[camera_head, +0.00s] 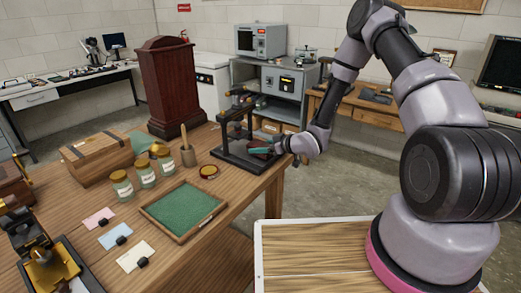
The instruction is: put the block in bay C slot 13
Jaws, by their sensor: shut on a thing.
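My gripper (278,147), with teal fingers, is at the right side of a black stand (240,158) on the near wooden table. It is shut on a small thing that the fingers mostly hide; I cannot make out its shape. A dark reddish piece (258,149) shows just left of the fingertips, and I cannot tell whether it is held or part of the stand. No bay letters or slot numbers can be read in this view.
On the table (195,240) are a green-lined tray (183,210), several labelled jars (145,174), a wooden chest (103,158), a mortar (188,156), a small round dish (208,171), coloured cards (115,235) and a brass instrument (40,265). A tall red-brown cabinet (170,90) stands behind.

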